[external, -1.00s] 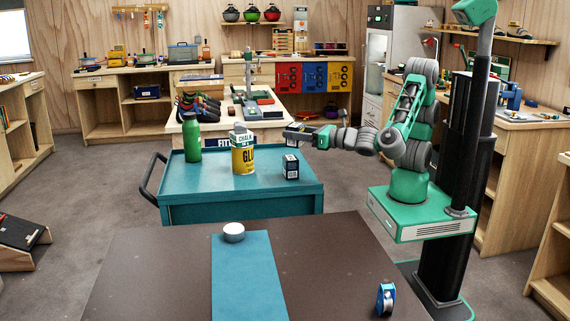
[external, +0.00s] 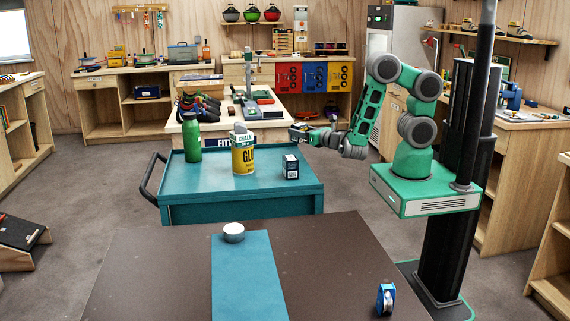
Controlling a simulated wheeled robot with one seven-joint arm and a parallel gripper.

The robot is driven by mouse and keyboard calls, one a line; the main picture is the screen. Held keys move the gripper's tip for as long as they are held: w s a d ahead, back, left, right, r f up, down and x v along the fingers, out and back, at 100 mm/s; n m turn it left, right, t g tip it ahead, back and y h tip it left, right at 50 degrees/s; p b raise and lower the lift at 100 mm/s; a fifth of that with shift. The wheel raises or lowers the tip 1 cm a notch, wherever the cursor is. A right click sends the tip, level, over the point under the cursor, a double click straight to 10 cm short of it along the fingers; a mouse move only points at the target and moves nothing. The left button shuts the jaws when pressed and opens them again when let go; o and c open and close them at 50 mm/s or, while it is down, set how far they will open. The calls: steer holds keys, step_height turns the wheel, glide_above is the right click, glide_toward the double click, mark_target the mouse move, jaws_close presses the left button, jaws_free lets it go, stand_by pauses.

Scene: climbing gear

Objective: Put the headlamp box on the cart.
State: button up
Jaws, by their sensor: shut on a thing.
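My gripper (external: 298,133) is at the cart's right back edge, above the top's level. It is shut on a small dark box, which I take to be the headlamp box; it shows small, partly hidden by the fingers, and its label is not readable. The teal cart (external: 215,183) stands in the middle, with a dark handle at its left.
A brown table (external: 160,275) with a teal strip (external: 245,280), a white round item (external: 233,232) and a blue item (external: 385,299) is in front. A wooden bench (external: 262,128) stands close behind the cart. The cart's front left top is clear.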

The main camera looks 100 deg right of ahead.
steer(key=w+a+n+t+y, duration=0.2)
steer(key=w+a, duration=0.1)
steer(key=w+a+n+t+y, duration=0.1)
steer(key=w+a, duration=0.1)
steer(key=shift+a+f, duration=0.25)
steer(key=shift+f, duration=0.15)
steer(key=w+a+r+n+t+y, duration=0.3)
steer(key=w+a+r+y, duration=0.15)
steer(key=a, duration=0.25)
step_height(320, 180, down, 8)
steer(key=b, duration=0.6)
steer(key=shift+s+d, duration=0.1)
steer(key=shift+d, duration=0.05)
steer(key=shift+f+b, duration=0.15)
steer(key=shift+b, duration=0.15)
steer(key=o, duration=1.5)
steer(key=shift+c, duration=0.2)
